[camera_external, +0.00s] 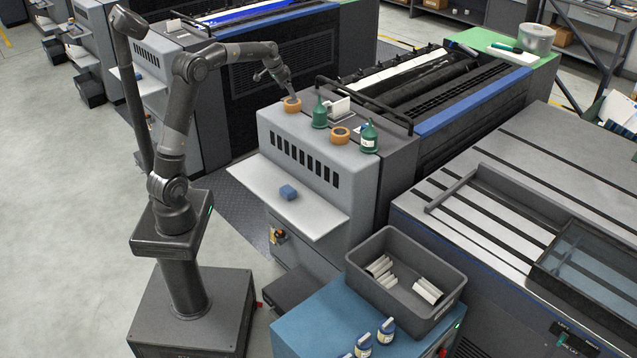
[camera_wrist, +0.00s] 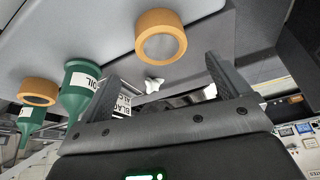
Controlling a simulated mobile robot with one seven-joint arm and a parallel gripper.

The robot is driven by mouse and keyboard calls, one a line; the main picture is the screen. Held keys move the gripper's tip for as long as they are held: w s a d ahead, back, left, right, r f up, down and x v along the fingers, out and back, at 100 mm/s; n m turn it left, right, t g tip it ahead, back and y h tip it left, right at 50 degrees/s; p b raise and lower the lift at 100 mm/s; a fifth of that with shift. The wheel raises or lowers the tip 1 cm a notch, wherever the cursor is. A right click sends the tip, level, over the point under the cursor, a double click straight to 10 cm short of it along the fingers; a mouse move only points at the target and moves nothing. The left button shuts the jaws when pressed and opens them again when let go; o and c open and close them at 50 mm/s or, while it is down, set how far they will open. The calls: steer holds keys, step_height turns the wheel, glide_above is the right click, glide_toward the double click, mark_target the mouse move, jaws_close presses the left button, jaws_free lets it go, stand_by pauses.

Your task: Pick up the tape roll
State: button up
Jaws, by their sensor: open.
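An orange-tan tape roll (camera_external: 291,107) lies on top of the grey press unit, at its left end. In the wrist view this tape roll (camera_wrist: 160,17) is just beyond the fingertips, between them in the picture. A second tape roll (camera_external: 340,138) lies farther right, between two green bottles; it shows at the left of the wrist view (camera_wrist: 38,87). My gripper (camera_external: 290,94) is right at the first roll in the external view. In the wrist view my gripper (camera_wrist: 155,60) has its fingers wide apart with nothing held. Contact with the roll cannot be told.
A green bottle (camera_external: 319,115) stands close right of the first roll, another (camera_external: 369,138) beyond the second. A blue block (camera_external: 288,192) lies on the lower shelf (camera_external: 315,222). A grey bin (camera_external: 405,320) is at the front.

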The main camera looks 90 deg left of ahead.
mark_target(293, 101)
steer(key=x, duration=0.8)
steer(key=shift+a, duration=0.25)
steer(key=shift+c, duration=0.4)
steer(key=c, duration=1)
steer(key=shift+c, duration=0.2)
